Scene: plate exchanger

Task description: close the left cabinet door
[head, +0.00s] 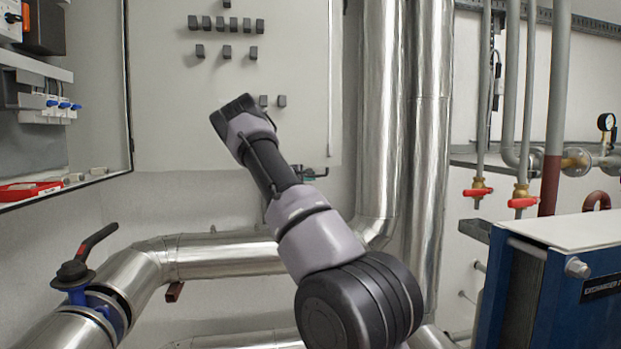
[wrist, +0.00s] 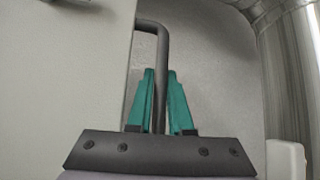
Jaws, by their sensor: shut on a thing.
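The left cabinet door is a pale grey panel (head: 180,85) with small dark fittings, standing open beside the cabinet in the head view. The door also fills the left of the wrist view (wrist: 60,85). A dark bent bar handle (wrist: 162,45) sticks out from its edge. My gripper (wrist: 161,78) has its two green fingers on either side of the bar, shut on it. In the head view my arm hides most of the gripper (head: 308,177); a bit of green shows near the door's lower right edge.
The open cabinet (head: 65,190) with switches and a red item is at the left. Shiny vertical pipes (head: 385,110) stand right of the door. A lagged pipe (head: 220,257) with a black-handled valve (head: 75,270) runs below. A blue exchanger (head: 580,300) stands at lower right.

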